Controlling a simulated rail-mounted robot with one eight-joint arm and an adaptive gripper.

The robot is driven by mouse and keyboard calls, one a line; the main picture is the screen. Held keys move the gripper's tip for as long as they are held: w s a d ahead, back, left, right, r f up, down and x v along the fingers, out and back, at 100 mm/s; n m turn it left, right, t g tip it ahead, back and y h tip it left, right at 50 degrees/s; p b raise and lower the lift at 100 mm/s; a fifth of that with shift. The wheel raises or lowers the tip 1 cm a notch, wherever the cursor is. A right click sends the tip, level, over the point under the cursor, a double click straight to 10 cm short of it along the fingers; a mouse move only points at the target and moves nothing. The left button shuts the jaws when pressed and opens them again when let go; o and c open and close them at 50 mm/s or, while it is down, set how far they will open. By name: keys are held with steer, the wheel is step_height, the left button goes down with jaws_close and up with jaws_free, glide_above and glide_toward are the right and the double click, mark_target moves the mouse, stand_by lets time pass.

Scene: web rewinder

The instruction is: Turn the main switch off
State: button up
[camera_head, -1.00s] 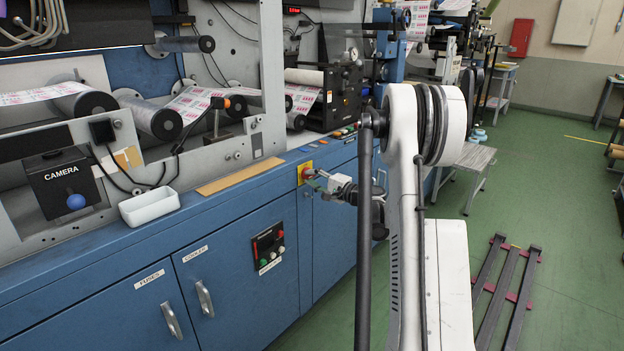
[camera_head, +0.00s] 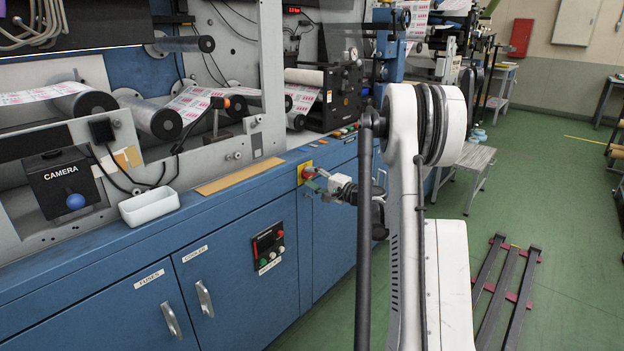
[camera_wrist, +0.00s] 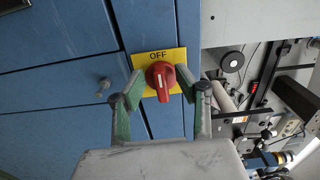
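The main switch is a red rotary knob (camera_wrist: 161,76) on a yellow plate (camera_head: 305,166) on the blue cabinet front, below the ledge. In the wrist view the plate reads OFF above the knob, and the knob's grip with a pale mark points down, away from that word. My gripper (camera_wrist: 161,82) is at the switch, with one green-padded finger on each side of the knob. The fingers are spread, and narrow gaps seem to show beside the knob; contact is not clear. In the head view my gripper (camera_head: 316,183) partly covers the switch.
A panel with several buttons (camera_head: 268,246) sits on the door left of the switch. A white tray (camera_head: 149,206) stands on the ledge at left. The green floor in front is mostly clear.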

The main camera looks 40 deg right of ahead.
steer(key=s+d, duration=0.1)
steer(key=s, duration=1.1)
steer(key=shift+d, duration=0.35)
steer(key=shift+w, duration=0.1)
steer(key=a+r+n+g+y, duration=0.1)
steer(key=a+r+n+g, duration=0.25)
steer(key=a, duration=1.15)
steer(key=a+r+n+g+y, duration=0.1)
steer(key=a+r+n+g, duration=0.25)
steer(key=a, duration=1.15)
steer(key=s+a+f+n+g+h, duration=0.15)
steer(key=s+a+n, duration=0.35)
steer(key=s+a, duration=0.5)
steer(key=s+a+f+n+g+h, duration=0.15)
steer(key=s+a+n+h, duration=0.35)
steer(key=s, duration=0.9)
step_height(320, 180, up, 16)
steer(key=y+p, duration=0.2)
steer(key=p, duration=1.3)
steer(key=shift+a+m+g, duration=0.3)
steer(key=shift+a+m, duration=0.1)
steer(key=shift+w, duration=0.1)
